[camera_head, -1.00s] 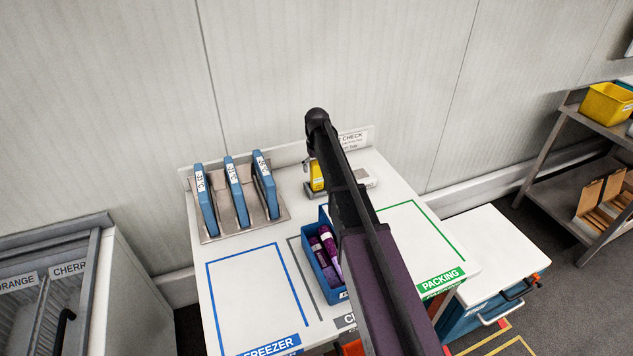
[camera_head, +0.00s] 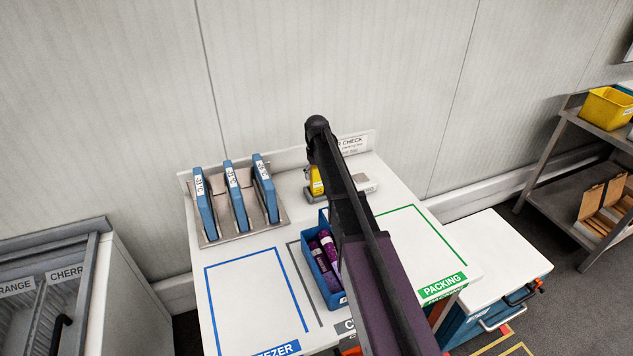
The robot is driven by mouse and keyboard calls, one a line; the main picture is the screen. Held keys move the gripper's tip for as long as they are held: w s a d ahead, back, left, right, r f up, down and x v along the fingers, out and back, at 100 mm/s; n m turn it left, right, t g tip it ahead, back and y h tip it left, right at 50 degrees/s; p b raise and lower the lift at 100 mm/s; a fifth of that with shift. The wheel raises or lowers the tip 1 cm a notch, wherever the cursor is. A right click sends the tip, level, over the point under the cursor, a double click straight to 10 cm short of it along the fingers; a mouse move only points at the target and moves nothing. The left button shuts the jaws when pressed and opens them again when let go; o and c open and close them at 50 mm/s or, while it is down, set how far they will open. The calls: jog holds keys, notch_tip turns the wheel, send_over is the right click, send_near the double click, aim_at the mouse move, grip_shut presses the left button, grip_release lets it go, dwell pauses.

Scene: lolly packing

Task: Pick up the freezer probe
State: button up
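A yellow handheld device (camera_head: 316,181), which looks like the freezer probe, stands in a grey holder at the back of the white table. My dark arm crosses in front of it and hides its right side. The wrist end of my arm is above the device. My gripper is mostly hidden behind the arm, at or just above the device's top. I cannot tell whether its fingers are open, shut or touching the device.
Several blue cold packs (camera_head: 236,197) stand in a metal rack (camera_head: 282,213) at the back left. A blue bin (camera_head: 334,299) with purple packs sits mid-table, partly behind my arm. The blue-outlined freezer area (camera_head: 250,300) and green-outlined packing area (camera_head: 418,240) look empty.

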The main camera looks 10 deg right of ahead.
jog(key=c, duration=0.7)
jog(key=shift+r, duration=0.2)
notch_tip(320, 180, up, 4)
jog(key=p, duration=0.4)
jog(key=shift+f, duration=0.2)
jog(key=s+a, duration=0.2)
jog(key=s, duration=0.5)
jog(key=s+a+r+p, duration=0.1)
jog(key=s+a, duration=0.2)
jog(key=s, duration=0.5)
jog(key=w+d+r+p, duration=0.2)
jog(key=w+r+p, duration=0.5)
jog(key=w+d+r+p, duration=0.3)
jog(key=w+r+p, duration=0.3)
jog(key=w, duration=0.2)
jog(key=shift+r+p, duration=0.35)
